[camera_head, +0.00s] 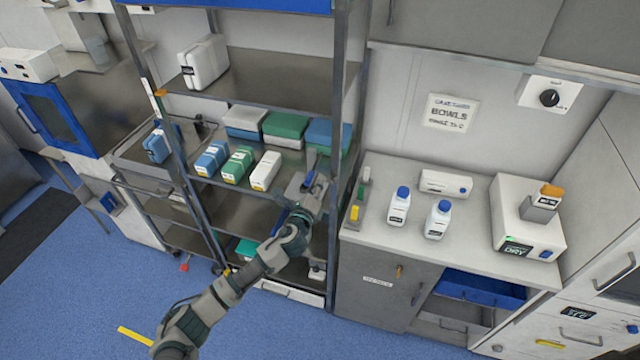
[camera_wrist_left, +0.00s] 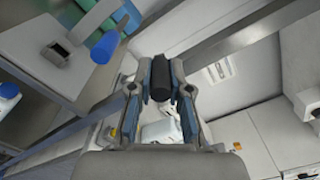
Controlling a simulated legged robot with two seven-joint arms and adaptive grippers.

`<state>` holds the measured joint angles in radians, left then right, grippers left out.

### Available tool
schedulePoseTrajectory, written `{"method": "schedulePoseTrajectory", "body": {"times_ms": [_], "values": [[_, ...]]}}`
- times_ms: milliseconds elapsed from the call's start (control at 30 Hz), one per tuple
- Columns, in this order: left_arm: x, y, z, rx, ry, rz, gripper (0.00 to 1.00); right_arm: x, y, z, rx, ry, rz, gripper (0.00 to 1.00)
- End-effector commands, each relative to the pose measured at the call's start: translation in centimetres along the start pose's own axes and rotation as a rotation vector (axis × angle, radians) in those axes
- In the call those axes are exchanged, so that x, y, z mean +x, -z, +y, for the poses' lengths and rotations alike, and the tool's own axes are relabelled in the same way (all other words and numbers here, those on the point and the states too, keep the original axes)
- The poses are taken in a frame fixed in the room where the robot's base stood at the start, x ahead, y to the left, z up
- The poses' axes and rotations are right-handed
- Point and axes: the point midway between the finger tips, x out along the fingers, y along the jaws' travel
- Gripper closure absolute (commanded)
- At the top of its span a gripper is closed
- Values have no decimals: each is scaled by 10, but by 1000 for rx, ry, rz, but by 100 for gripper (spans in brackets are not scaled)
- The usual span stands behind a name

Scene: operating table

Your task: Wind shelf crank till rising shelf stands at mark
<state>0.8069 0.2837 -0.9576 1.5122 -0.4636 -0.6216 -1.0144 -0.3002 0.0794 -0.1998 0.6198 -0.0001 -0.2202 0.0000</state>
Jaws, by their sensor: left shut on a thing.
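My left gripper (camera_head: 308,186) is at the right front post of the shelf rack. In the left wrist view, its two fingers (camera_wrist_left: 160,90) are shut on a black cylindrical grip (camera_wrist_left: 160,76), which looks like the crank handle. The rest of the crank is hidden in the head view. A higher shelf (camera_head: 262,82) carries a white canister (camera_head: 204,62). An orange tab (camera_head: 160,93) and a pale strip sit on the left front post; I cannot tell which is the mark. My right gripper is not in view.
A counter (camera_head: 385,225) to the right holds two blue-capped bottles (camera_head: 398,206), a white box (camera_head: 446,184) and a dryer-like device (camera_head: 528,225). An open blue drawer (camera_head: 480,288) is below.

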Motion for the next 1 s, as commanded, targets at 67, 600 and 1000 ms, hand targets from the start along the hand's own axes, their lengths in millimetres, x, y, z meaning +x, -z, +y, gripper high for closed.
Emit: {"method": "schedulePoseTrajectory", "body": {"times_ms": [67, 600, 1000], "values": [[0, 0, 7, -75, -7, -5, 100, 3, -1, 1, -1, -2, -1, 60], [0, 12, 26, -580, -10, -6, 100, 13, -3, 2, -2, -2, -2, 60], [0, 22, 34, -833, -14, -8, 100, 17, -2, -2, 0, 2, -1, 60]]}}
